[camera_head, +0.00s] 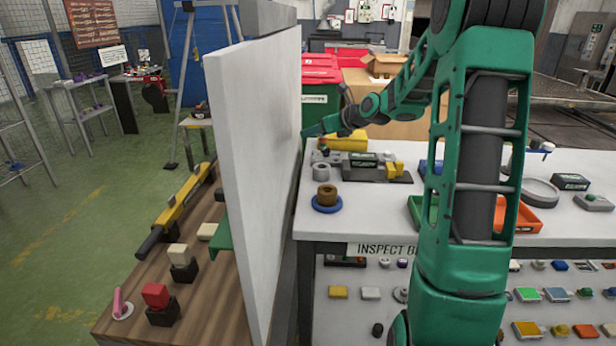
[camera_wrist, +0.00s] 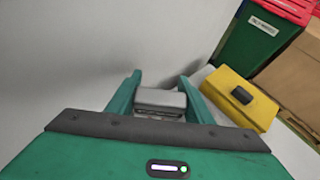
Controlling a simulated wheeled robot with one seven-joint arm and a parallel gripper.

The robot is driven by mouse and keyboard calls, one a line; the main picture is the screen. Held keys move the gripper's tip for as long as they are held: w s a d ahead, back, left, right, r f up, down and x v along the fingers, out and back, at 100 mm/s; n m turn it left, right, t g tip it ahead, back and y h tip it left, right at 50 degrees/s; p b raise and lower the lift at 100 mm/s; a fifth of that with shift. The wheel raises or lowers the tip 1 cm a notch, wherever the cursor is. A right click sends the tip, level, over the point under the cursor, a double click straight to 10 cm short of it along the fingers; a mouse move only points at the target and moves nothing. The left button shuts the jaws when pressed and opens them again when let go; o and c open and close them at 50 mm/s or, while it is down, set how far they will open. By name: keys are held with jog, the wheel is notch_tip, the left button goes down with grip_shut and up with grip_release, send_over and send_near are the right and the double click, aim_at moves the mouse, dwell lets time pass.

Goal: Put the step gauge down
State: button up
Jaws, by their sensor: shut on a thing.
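A grey block with a darker lower edge, which I take to be the step gauge (camera_wrist: 161,99), sits between the fingers of my gripper (camera_wrist: 160,88) in the wrist view. The fingers are closed on its two sides. In the head view my arm reaches left over the far part of the white inspection bench (camera_head: 450,240), and its hand ends beside the white upright panel (camera_head: 255,150). The held block cannot be made out there. In the wrist view a pale surface lies beyond the block; I cannot tell whether the block touches it.
A yellow case (camera_wrist: 236,97) lies right of my gripper, with a green bin (camera_wrist: 250,42) and cardboard box (camera_wrist: 295,75) beyond. A wooden bench (camera_head: 205,285) stands left of the panel.

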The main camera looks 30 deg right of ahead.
jog(key=shift+a+f, duration=0.15)
jog(key=shift+f, duration=4.65)
jog(key=shift+f, duration=0.1)
jog(key=o, duration=1.2)
jog(key=shift+s+r, duration=0.35)
jog(key=v, duration=1.1)
